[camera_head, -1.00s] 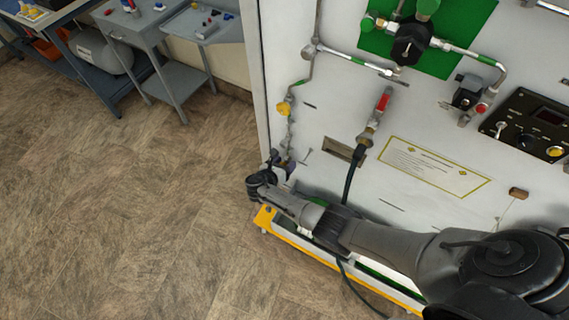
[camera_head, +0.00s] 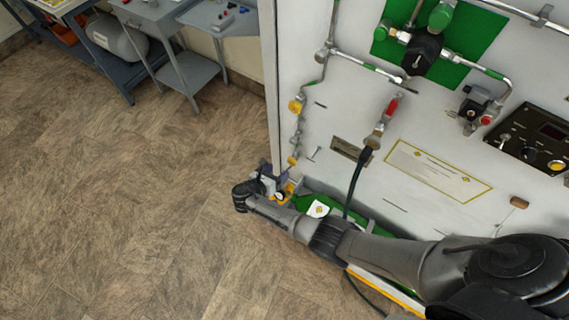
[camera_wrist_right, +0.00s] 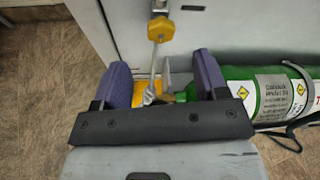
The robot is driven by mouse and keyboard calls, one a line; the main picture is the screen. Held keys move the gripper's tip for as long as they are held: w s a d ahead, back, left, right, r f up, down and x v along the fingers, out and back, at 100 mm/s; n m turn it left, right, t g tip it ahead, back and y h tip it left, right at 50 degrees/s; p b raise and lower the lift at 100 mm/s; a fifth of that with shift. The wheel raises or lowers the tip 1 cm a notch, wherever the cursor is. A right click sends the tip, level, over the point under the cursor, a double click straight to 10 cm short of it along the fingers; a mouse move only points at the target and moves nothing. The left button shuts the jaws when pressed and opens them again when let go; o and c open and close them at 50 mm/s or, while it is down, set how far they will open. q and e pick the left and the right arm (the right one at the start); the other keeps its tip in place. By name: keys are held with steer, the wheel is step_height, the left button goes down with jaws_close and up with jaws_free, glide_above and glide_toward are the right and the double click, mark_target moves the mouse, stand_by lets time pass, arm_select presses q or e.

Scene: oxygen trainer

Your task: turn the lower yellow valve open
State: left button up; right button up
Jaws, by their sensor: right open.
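In the head view a small yellow valve (camera_head: 292,160) sits low on the thin pipe at the panel's left edge, below another yellow valve (camera_head: 296,106). My right gripper (camera_head: 275,188) is just below the lower one, near the foot of the panel. In the right wrist view its two purple fingers are spread (camera_wrist_right: 160,75), with pipe and a silver fitting showing between them. A yellow knob (camera_wrist_right: 160,33) on the pipe, apparently the lower valve, is beyond the fingertips. I see no finger contact with it. My left gripper is not in view.
A green cylinder (camera_wrist_right: 270,97) lies right of the fingers along the panel's foot. A black hose (camera_head: 354,185) hangs from the red-handled valve (camera_head: 392,106). The floor (camera_head: 130,200) left of the panel is clear. Grey carts (camera_head: 165,50) stand at the back left.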

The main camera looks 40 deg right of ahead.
steer(key=shift+v, duration=1.8)
